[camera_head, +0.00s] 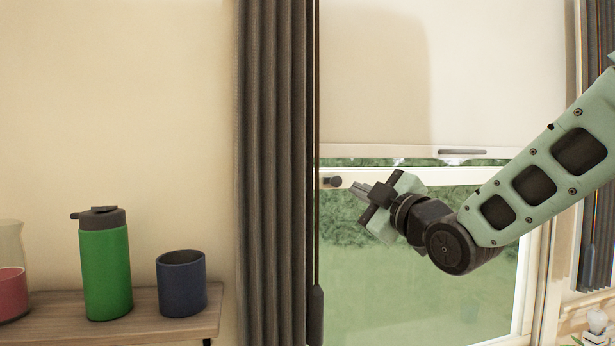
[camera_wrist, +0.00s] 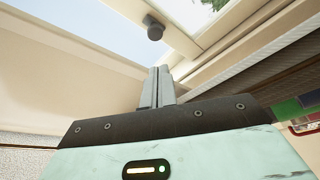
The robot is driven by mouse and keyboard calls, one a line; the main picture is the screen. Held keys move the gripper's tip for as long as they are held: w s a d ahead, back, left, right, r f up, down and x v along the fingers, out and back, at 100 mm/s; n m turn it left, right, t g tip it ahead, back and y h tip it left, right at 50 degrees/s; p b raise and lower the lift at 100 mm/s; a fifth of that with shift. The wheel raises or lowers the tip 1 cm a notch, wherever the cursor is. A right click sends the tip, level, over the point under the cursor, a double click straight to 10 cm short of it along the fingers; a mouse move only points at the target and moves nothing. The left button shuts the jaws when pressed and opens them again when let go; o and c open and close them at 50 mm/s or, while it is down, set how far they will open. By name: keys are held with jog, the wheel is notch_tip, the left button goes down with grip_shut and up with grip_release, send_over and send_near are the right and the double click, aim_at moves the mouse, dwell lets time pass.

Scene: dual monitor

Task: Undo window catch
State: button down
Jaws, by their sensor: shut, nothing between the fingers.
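The window catch is a small dark knob (camera_head: 333,181) on the white window frame (camera_head: 450,176), at the left end of the horizontal rail. It also shows in the wrist view as a dark round knob (camera_wrist: 154,29) above the fingertips. My gripper (camera_head: 356,187) is just right of the knob in the head view, its fingers pointing left toward it. In the wrist view the two grey fingers (camera_wrist: 158,72) are together with nothing between them. A gap shows between the fingertips and the knob there. How far apart they are in depth is hard to tell.
A white blind (camera_head: 450,80) covers the upper window. A dark curtain (camera_head: 272,170) hangs left of the knob, with a cord (camera_head: 316,220) beside it. A wooden shelf (camera_head: 130,325) holds a green flask (camera_head: 106,270), a blue cup (camera_head: 181,285) and a glass jug (camera_head: 12,260).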

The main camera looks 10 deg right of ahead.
aim_at(336, 177)
jog(key=shift+w+r, duration=0.15)
jog(key=shift+r, duration=0.05)
jog(key=p+x, duration=0.5)
jog(key=x, duration=0.3)
jog(key=shift+w+a+r, duration=0.1)
jog(key=shift+w+r, duration=0.05)
jog(key=shift+w, duration=0.05)
jog(key=shift+w+a, duration=0.2)
jog(key=shift+w, duration=0.4)
jog(key=d+b, duration=0.2)
jog(key=d, duration=0.1)
jog(key=shift+d, duration=0.35)
jog(key=shift+s, duration=0.1)
